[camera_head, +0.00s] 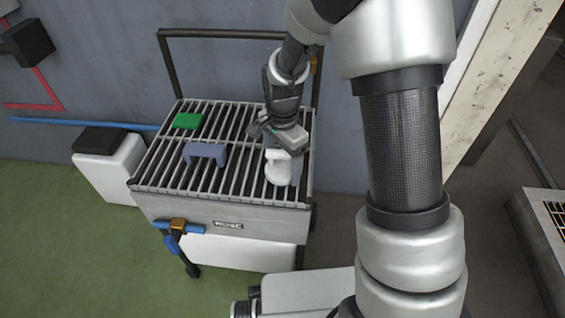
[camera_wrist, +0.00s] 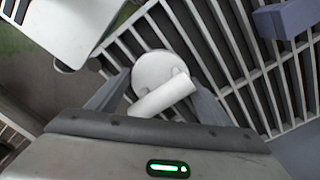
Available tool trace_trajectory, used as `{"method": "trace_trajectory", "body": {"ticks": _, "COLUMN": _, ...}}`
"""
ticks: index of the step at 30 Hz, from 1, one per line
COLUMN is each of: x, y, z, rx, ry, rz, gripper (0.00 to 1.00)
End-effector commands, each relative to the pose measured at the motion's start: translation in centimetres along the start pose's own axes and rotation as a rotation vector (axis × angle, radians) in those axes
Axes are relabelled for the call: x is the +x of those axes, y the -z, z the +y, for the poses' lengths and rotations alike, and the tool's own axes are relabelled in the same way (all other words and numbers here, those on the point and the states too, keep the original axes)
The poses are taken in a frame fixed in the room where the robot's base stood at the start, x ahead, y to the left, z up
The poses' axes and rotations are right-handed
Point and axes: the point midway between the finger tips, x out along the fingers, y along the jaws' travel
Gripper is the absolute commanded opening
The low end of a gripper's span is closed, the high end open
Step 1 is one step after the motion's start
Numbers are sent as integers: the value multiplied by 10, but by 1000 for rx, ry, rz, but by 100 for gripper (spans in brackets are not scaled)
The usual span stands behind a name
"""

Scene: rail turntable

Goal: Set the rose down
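The white rose (camera_head: 279,168), a round disc with a short thick tube, is at the front right of the slatted rack top (camera_head: 170,165). My gripper (camera_head: 284,150) is directly above and around it. In the wrist view the rose (camera_wrist: 160,72) lies between my two fingers (camera_wrist: 160,90), which meet the ends of its tube. The gripper looks shut on it. The disc shows over the slats, with its face towards the camera. Whether its underside touches the slats cannot be told.
A blue-grey bracket (camera_head: 205,153) and a green block (camera_head: 187,121) sit on the slats left of the rose. A back rail (camera_head: 220,33) rises behind the rack. A white box with a dark top (camera_head: 108,160) stands left. Slats between bracket and rose are bare.

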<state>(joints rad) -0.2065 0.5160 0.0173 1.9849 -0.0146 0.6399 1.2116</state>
Motion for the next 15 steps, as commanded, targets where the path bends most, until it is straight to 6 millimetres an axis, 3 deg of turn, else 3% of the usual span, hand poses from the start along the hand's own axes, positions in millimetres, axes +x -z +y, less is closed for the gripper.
{"method": "trace_trajectory", "body": {"ticks": 10, "x": -1, "y": 0, "z": 0, "rx": 0, "ry": 0, "rz": 0, "gripper": 86}}
{"method": "trace_trajectory", "body": {"ticks": 15, "x": -15, "y": 0, "z": -1, "rx": 0, "ry": 2, "rz": 1, "gripper": 86}}
